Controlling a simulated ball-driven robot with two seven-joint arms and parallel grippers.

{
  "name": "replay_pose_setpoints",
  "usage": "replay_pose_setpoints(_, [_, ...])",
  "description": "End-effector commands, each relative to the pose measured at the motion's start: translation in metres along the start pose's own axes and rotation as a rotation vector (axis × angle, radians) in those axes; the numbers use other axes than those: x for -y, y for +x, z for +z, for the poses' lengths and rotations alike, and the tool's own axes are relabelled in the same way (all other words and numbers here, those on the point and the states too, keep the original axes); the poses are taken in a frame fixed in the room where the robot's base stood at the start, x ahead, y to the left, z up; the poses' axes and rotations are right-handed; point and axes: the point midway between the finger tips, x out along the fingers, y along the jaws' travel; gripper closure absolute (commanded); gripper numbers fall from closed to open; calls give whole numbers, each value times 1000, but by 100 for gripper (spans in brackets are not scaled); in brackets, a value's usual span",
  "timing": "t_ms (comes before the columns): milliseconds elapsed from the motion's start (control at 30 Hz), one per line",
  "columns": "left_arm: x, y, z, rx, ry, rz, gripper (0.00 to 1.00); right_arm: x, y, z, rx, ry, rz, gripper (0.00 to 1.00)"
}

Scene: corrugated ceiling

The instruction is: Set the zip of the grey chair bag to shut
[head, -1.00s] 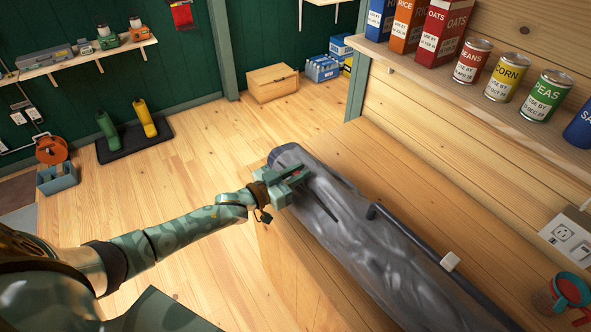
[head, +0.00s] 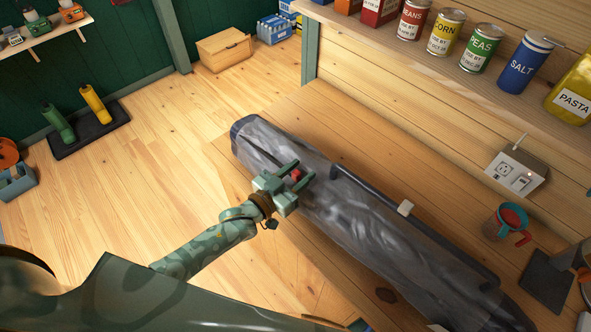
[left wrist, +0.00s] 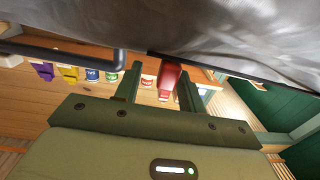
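The grey chair bag (head: 370,235) lies lengthwise on the wooden bench, its dark end cap at the far left. A dark line runs along its top near that end. A red tab (head: 296,174), perhaps the zip pull, sits between the fingers of my left gripper (head: 299,171), close over the bag's left part. In the left wrist view the red tab (left wrist: 168,80) stands between two parted fingers, nearer the right one. A gap shows on its left, and the grey bag (left wrist: 240,30) fills the top. How far the zip is closed is unclear. My right gripper is out of view.
A red-and-teal mug (head: 508,220) and a socket box (head: 516,172) are at the right. Cans stand on the shelf above. Bare bench (head: 320,120) shows behind the bag.

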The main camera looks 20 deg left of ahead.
Motion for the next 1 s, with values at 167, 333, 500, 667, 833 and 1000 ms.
replay_pose_setpoints(167, [1,0,0,0,1,-2,60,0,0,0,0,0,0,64])
replay_pose_setpoints(333, [2,0,0,0,1,-2,60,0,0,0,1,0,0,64])
replay_pose_setpoints(500, [2,-11,1,1,1,-3,60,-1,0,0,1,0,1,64])
replay_pose_setpoints(667, [1,-45,2,5,1,-2,60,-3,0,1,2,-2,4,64])
replay_pose_setpoints(833, [0,-93,2,5,1,-1,60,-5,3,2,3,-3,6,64])
replay_pose_setpoints(1000, [0,-133,1,3,1,0,60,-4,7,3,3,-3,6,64])
